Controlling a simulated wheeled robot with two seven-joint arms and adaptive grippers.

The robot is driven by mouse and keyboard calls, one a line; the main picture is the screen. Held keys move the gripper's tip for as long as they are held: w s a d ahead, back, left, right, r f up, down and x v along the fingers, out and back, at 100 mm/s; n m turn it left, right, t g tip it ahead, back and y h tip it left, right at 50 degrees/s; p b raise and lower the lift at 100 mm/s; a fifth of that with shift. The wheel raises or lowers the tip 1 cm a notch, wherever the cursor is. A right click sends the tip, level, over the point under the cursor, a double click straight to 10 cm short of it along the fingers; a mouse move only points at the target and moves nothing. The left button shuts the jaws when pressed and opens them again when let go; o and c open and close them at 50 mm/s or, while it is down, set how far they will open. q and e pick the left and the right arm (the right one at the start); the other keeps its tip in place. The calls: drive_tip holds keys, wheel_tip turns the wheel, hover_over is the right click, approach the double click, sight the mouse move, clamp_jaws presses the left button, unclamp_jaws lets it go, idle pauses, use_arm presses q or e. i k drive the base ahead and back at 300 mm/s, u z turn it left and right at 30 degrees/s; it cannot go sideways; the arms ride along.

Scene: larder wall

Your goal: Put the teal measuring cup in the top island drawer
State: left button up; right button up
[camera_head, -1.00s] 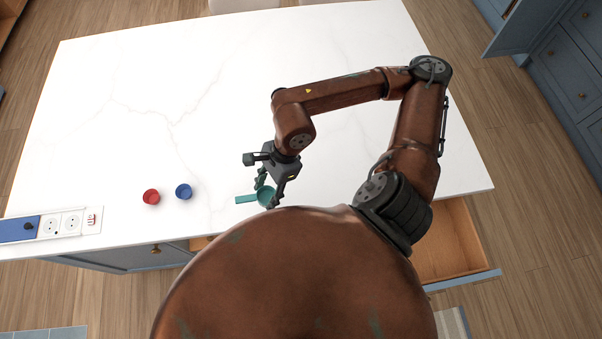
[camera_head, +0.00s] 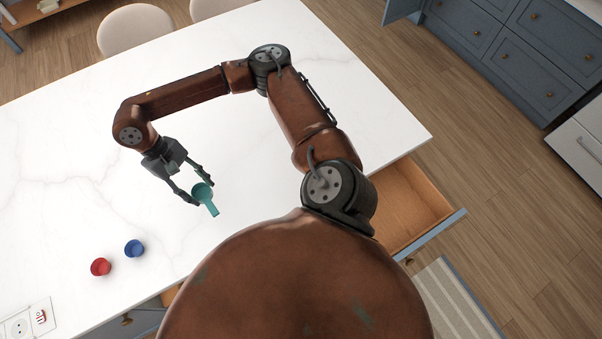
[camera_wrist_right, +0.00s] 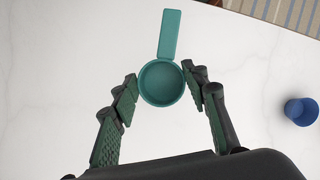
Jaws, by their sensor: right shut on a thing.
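The teal measuring cup (camera_head: 202,191) is between the fingers of my right gripper (camera_head: 199,189), over the white island top. My right gripper is shut on the cup's bowl. In the right wrist view the cup (camera_wrist_right: 161,84) sits between both finger pads, its mouth facing the camera and its handle pointing away from the gripper. The height of the cup above the top is hard to tell. An island drawer (camera_head: 411,197) stands open at the right, its wooden inside partly hidden by my arm. My left gripper is not in view.
A blue cup (camera_head: 134,248) and a red cup (camera_head: 101,267) stand on the island top (camera_head: 60,130) near its front edge; the blue one also shows in the wrist view (camera_wrist_right: 301,111). A socket panel (camera_head: 28,320) is at lower left. Stools (camera_head: 135,28) stand behind.

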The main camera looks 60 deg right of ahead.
sight(394, 204)
drive_tip(key=z, duration=0.85)
drive_tip(key=k, duration=1.1)
drive_tip(key=z, duration=1)
drive_tip(key=i, duration=0.75)
drive_tip(key=z, duration=0.25)
